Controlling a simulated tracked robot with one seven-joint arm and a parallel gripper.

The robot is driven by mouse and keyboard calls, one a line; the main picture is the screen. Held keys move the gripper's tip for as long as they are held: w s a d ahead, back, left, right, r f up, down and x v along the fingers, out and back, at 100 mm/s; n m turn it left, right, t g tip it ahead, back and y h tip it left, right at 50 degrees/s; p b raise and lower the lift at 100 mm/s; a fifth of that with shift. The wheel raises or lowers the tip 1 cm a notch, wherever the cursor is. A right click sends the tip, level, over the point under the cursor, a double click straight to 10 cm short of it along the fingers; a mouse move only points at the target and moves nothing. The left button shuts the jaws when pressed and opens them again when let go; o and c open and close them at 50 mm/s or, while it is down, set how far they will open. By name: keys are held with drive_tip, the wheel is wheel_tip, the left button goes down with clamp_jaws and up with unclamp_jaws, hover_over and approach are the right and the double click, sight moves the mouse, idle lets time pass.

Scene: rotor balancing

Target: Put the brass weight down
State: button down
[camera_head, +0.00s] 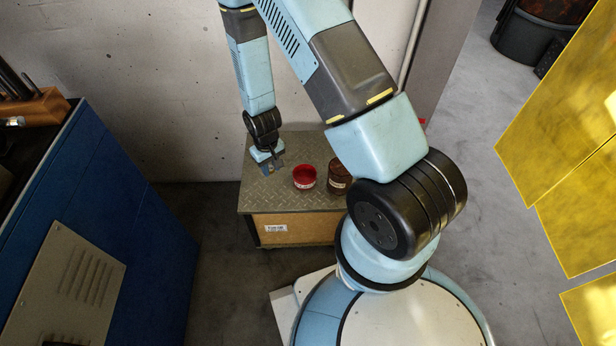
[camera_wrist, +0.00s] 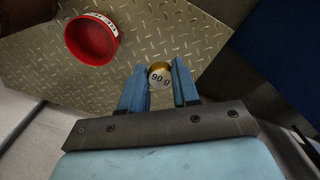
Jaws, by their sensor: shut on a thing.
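The brass weight (camera_wrist: 159,75) shows in the wrist view as a small round piece with a gold rim and a pale top marked "90 g". My gripper (camera_wrist: 158,82) is shut on it, one blue finger on each side. In the head view my gripper (camera_head: 271,169) is low over the left part of a metal-topped cart (camera_head: 262,200); the weight is too small to make out there. I cannot tell whether the weight touches the tread-plate top or hangs just above it.
A red round dish (camera_head: 304,177) with a white label stands on the cart, right of my gripper. A dark red-brown jar (camera_head: 338,180) stands beyond it. A blue cabinet (camera_head: 130,240) is at the left, a concrete wall (camera_head: 150,90) behind. Bare plate surrounds the weight.

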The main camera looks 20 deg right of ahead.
drive_tip(key=d+f, duration=0.3)
drive_tip(key=d, duration=0.4)
hover_over(305, 181)
drive_tip(key=f, duration=0.5)
drive_tip(key=shift+a+f, duration=0.15)
drive_tip(key=shift+a, duration=0.2)
drive_tip(key=shift+d+f, duration=0.15)
drive_tip(key=shift+w+d+f, duration=0.1)
drive_tip(key=shift+d+f, duration=0.05)
drive_tip(key=shift+f, duration=0.75)
drive_tip(key=shift+d+f, duration=0.1)
drive_tip(key=shift+f, duration=0.8)
drive_tip(key=c, duration=1.1)
unclamp_jaws()
